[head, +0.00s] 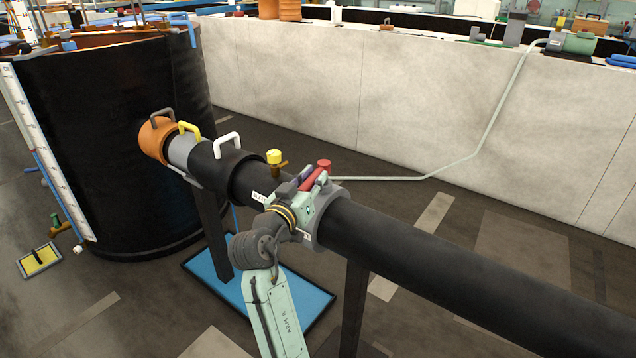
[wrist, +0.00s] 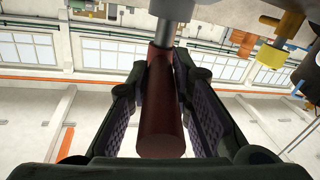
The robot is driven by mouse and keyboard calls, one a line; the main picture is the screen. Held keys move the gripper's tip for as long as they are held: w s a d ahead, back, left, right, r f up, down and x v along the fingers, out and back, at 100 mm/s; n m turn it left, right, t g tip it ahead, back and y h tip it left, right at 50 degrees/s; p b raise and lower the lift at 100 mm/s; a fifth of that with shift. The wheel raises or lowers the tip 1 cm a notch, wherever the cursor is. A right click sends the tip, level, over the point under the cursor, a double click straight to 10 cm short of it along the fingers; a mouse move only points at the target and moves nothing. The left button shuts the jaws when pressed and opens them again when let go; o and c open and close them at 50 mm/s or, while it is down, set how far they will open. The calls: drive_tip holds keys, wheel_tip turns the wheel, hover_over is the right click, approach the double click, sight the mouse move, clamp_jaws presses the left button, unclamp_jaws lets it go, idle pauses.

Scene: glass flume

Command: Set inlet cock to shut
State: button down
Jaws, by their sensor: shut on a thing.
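The inlet cock appears to be the pale grey-green collar (head: 337,197) on the black pipe, with a red lever handle (head: 313,180) above it. In the wrist view the red handle (wrist: 160,120) is a round bar running between the fingers, joined to a grey stem (wrist: 172,9) at the top. My gripper (head: 303,190) is shut on the red handle; it also shows in the wrist view (wrist: 160,68). Small white labels sit by the collar, too small to read surely. My gripper and wrist hide part of the collar and handle.
A yellow-topped brass tap (head: 274,157) stands close behind my gripper. White (head: 227,139), yellow (head: 189,128) and dark (head: 163,115) loop handles rise from the pipe towards the black tank (head: 110,140). A blue tray (head: 300,292) lies below. A pale wall (head: 400,100) runs behind.

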drive_tip(key=shift+w+a+f+m+g+h+b, duration=0.15)
drive_tip(key=shift+a+m+g+h+b, duration=0.15)
drive_tip(key=shift+m+g+h, duration=0.35)
drive_tip(key=shift+w+a+f+m+g+h+b, duration=0.2)
drive_tip(key=shift+m+h+b, duration=0.25)
drive_tip(key=shift+h, duration=0.4)
drive_tip(key=shift+r, duration=0.2)
drive_tip(key=c, duration=1.4)
unclamp_jaws()
drive_tip(key=shift+c, duration=0.2)
drive_tip(key=shift+a+r, duration=0.1)
drive_tip(key=shift+a, duration=0.05)
